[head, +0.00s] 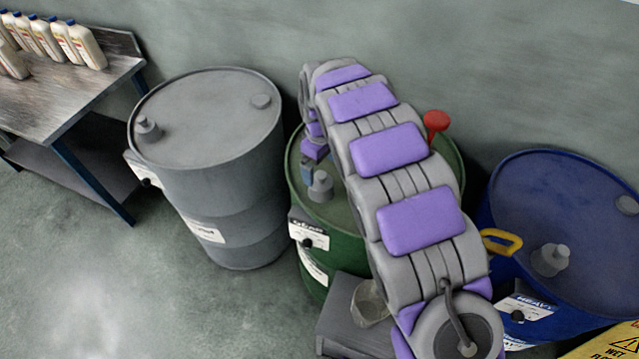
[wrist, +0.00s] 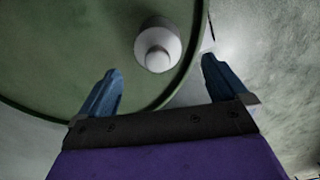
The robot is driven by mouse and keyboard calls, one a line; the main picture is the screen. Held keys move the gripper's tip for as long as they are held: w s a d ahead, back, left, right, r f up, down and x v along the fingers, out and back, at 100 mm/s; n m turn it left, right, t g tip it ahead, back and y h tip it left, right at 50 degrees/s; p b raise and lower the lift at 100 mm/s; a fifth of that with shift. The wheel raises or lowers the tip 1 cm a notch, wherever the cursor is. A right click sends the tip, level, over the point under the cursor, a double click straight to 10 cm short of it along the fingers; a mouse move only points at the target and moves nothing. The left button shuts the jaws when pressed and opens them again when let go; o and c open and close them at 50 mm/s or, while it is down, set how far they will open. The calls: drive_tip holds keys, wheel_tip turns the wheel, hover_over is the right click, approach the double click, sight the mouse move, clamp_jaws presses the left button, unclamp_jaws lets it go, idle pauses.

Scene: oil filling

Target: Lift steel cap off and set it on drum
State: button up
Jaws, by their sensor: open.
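The green drum (head: 345,222) stands between two others, partly hidden behind my arm. A grey steel cap (head: 320,186) sits upright on its top near the front left rim. In the wrist view the cap (wrist: 158,46) is round and pale, close to the edge of the green drum top (wrist: 70,50). My gripper (wrist: 159,70) is open and empty, its two blue fingers spread. The cap shows just beyond the fingertips, in line with the gap between them. In the head view my gripper (head: 307,170) is beside the cap, mostly hidden by my arm.
A grey drum (head: 215,135) stands left and a blue drum (head: 570,210) right, each with a similar cap. A red funnel-like item (head: 437,121) is at the green drum's back. A low grey box (head: 345,325) holds a pale container (head: 369,303). A bench (head: 60,90) stands far left.

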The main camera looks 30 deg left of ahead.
sight(321, 174)
drive_tip(key=shift+d+f+b, duration=0.15)
drive_tip(key=shift+f+b, duration=0.15)
drive_tip(key=shift+f, duration=0.6)
drive_tip(key=f, duration=0.2)
drive_tip(key=f+b, duration=0.1)
drive_tip(key=f, duration=0.1)
drive_tip(key=shift+w+a+f, duration=0.15)
drive_tip(key=shift+w+a, duration=0.05)
drive_tip(key=shift+c, duration=0.4)
drive_tip(key=c, duration=1.1)
drive_tip(key=shift+r, duration=0.2)
